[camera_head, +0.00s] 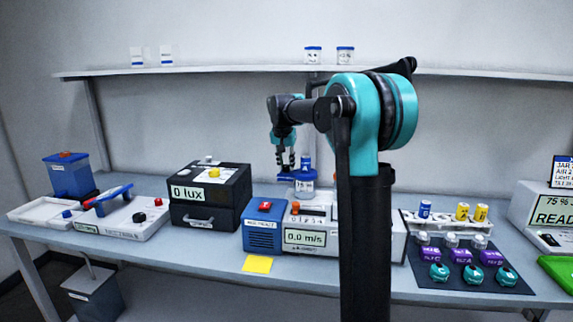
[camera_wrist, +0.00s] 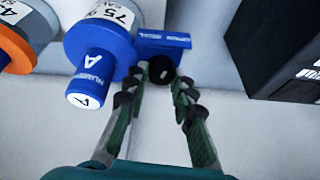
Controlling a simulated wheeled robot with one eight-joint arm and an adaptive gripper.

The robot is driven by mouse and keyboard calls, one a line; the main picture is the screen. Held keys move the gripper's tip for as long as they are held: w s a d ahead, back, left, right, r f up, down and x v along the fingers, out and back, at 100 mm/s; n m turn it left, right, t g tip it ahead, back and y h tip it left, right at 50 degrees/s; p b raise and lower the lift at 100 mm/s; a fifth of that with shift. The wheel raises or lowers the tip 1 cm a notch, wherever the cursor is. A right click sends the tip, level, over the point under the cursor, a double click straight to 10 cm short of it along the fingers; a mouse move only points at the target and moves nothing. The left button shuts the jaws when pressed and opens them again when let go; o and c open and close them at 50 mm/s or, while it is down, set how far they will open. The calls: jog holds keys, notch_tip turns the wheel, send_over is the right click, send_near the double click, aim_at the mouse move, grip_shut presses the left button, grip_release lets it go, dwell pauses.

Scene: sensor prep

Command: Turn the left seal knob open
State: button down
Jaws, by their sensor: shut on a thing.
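The left seal knob (camera_wrist: 162,69), dark and round with a pale mark, sits beside the blue-based jar (camera_wrist: 105,36) in the wrist view. A blue labelled block (camera_wrist: 163,43) adjoins it. My gripper (camera_wrist: 161,80) has its dark fingertips closed in on both sides of the knob. In the head view my gripper (camera_head: 285,166) points down at the left side of the jar (camera_head: 304,184), behind the instruments. The knob itself is too small to make out there. A blue plug marked A (camera_wrist: 91,80) stands in the jar.
A black lux box (camera_head: 208,195) stands left of the jar. A blue unit (camera_head: 264,234) and an air-speed meter (camera_head: 305,237) stand in front. An orange-ringed jar (camera_wrist: 17,48) is at the wrist view's upper left. My arm column hides part of the bench.

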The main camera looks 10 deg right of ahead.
jog(key=m, duration=0.2)
jog(key=m+g+h, duration=0.1)
jog(key=m, duration=0.2)
jog(key=shift+a+h, duration=0.1)
jog(key=shift+h, duration=0.2)
jog(key=shift+m, duration=0.3)
jog(key=c, duration=1.3)
grip_release()
jog(key=shift+o, duration=0.2)
jog(key=v, duration=1.2)
jog(key=shift+w, duration=0.2)
